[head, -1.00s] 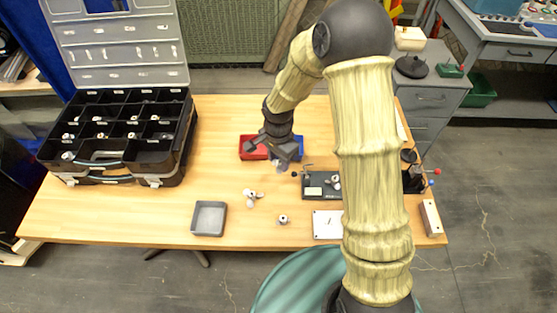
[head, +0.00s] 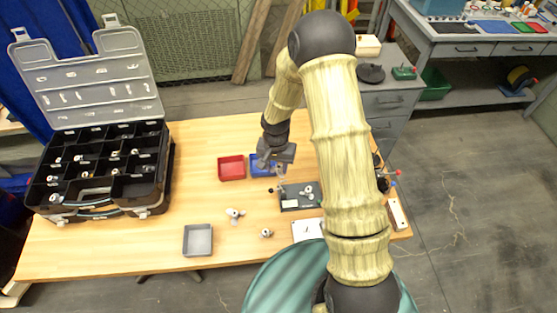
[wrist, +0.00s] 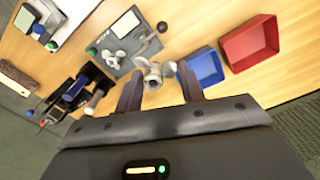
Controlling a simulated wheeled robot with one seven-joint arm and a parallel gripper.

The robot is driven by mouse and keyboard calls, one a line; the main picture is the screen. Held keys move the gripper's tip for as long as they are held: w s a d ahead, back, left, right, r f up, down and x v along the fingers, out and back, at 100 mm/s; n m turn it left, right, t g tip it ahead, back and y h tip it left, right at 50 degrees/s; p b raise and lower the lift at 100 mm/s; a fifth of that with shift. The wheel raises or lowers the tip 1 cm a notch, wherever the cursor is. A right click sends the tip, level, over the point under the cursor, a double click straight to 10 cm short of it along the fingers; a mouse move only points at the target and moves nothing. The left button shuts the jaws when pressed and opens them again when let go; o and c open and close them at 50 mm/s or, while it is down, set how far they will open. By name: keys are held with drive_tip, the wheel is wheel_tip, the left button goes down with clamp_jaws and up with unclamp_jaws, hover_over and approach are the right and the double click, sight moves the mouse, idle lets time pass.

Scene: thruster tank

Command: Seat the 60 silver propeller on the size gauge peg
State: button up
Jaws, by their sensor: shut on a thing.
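My gripper (head: 275,163) is over the back of the table, by the right side of the blue bin. In the wrist view my gripper (wrist: 160,88) has its fingers around a silver propeller (wrist: 151,72), held above the table. The dark board (head: 290,202) lies close by, with another silver propeller (head: 308,190) on it. In the wrist view this board (wrist: 108,44) carries a pale label and a dark ball knob. A white plate (head: 307,230) with a small dark mark or peg lies in front, partly hidden by my arm. I cannot tell which one is the size gauge.
A red bin (head: 231,168) and a blue bin (head: 258,158) stand at the back. Loose propellers (head: 235,214) (head: 267,233) and a grey tray (head: 198,240) lie in front. An open black organiser case (head: 105,170) fills the left. Dark items with coloured knobs (head: 392,176) stand right.

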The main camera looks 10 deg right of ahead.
drive_tip(key=d+r+n+p, duration=0.3)
drive_tip(key=d+p, duration=0.3)
drive_tip(key=p, duration=0.2)
drive_tip(key=shift+s+d+r+n, duration=0.2)
drive_tip(key=shift+d+r+n, duration=0.1)
drive_tip(key=shift+n, duration=0.5)
